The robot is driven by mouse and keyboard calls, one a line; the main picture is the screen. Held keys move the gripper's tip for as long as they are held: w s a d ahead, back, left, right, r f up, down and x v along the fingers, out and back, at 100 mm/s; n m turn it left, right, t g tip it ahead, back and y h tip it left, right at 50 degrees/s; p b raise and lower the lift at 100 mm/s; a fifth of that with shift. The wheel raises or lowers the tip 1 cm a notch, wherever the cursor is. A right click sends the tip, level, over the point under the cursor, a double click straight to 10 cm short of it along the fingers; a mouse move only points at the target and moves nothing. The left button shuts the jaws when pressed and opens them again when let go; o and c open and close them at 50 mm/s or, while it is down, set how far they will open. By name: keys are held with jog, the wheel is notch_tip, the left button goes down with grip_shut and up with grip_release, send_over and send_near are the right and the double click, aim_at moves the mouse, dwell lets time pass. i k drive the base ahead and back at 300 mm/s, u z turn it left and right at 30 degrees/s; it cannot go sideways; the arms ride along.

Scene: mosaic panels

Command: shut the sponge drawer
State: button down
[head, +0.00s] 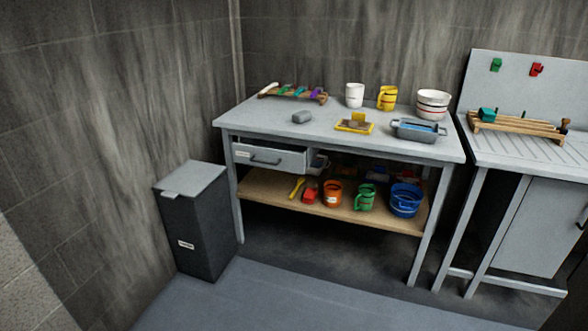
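A grey drawer (270,158) hangs under the left part of the grey workbench (330,136). My gripper is not in view.
A dark bin (195,225) with a grey lid stands left of the bench, near the drawer. A wooden lower shelf (265,190) holds cups and a blue bucket. A sink unit (535,225) stands right. The floor (300,290) in front is clear.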

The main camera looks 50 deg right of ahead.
aim_at(288, 157)
jog(key=z, duration=0.05)
jog(key=i, duration=1)
